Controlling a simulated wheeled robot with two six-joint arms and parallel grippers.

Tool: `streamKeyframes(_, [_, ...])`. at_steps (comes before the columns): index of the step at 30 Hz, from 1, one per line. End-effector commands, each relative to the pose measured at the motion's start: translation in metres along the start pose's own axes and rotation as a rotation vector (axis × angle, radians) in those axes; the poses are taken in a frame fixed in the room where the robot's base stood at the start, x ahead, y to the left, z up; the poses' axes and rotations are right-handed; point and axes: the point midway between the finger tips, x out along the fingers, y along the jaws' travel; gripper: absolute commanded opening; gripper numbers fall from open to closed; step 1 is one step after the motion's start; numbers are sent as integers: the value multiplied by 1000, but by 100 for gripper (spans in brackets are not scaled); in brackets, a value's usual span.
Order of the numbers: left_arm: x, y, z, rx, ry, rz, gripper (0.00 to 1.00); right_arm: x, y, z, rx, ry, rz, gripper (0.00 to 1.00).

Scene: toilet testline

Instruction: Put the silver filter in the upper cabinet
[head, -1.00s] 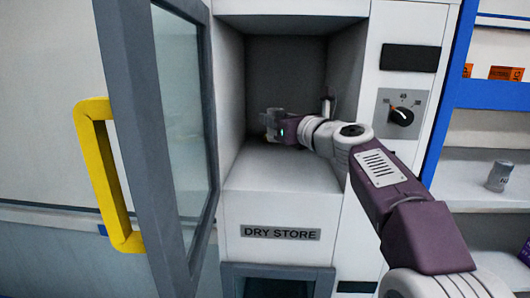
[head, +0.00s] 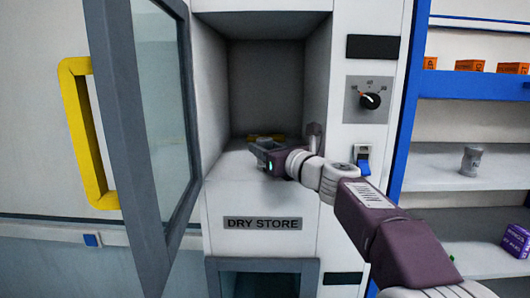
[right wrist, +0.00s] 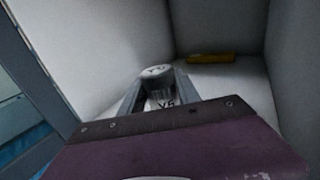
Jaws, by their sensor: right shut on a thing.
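The upper cabinet (head: 210,165) is an open grey-white compartment above a DRY STORE label, with its glass door swung out to the left. My right gripper (head: 262,150) is inside it, low over the compartment floor. In the right wrist view the gripper (right wrist: 158,95) is shut on the silver filter (right wrist: 157,77), a pale grey cylinder with dark lettering. The filter stands out between the fingers; whether its base touches the floor is hidden. In the head view the gripper hides most of it. My left gripper is not in view.
A yellow thing (right wrist: 210,58) lies at the back of the compartment. The door (head: 140,120) has a yellow handle (head: 85,130). A knob (head: 370,101) and blue switch (head: 363,160) are right of the opening. A grey cup-like object (head: 470,160) stands on the right shelf.

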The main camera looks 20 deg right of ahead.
Motion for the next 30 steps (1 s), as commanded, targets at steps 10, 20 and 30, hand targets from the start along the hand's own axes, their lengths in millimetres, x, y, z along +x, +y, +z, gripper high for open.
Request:
streamKeyframes(10, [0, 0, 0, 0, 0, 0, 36, 0, 0, 0, 0, 0, 0, 61])
streamKeyframes(20, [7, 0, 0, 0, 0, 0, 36, -18, -1, -1, -3, -2, -1, 61])
streamKeyframes(30, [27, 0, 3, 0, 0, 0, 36, -96, -1, -1, -2, -3, -5, 61])
